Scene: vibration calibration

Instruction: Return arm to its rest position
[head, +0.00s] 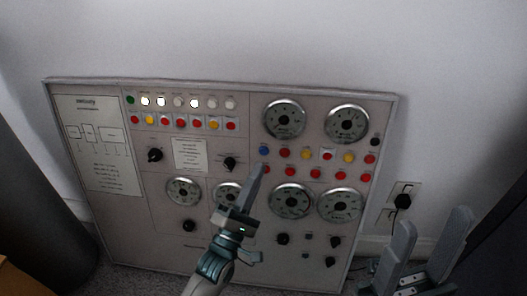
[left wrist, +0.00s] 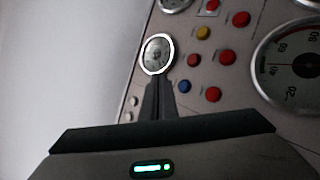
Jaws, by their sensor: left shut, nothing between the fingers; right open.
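My left gripper (head: 259,168) is shut and empty in front of the grey control panel (head: 225,91). In the head view its tips overlap the panel just below the blue button (head: 264,151). In the left wrist view the closed fingers (left wrist: 158,84) point towards a white-ringed round dial (left wrist: 157,54), with the blue button (left wrist: 184,86) just to their right. I cannot tell whether the tips touch the panel. My right gripper (head: 436,218) is open and empty at the lower right, its two fingers apart and pointing up.
The panel carries round gauges (head: 346,124), black knobs (head: 155,155), and rows of coloured buttons (head: 181,123). Some lamps (head: 161,101) are lit white. A wall outlet (head: 403,198) with a black plug is right of the panel. A dark column (head: 30,215) stands at the left.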

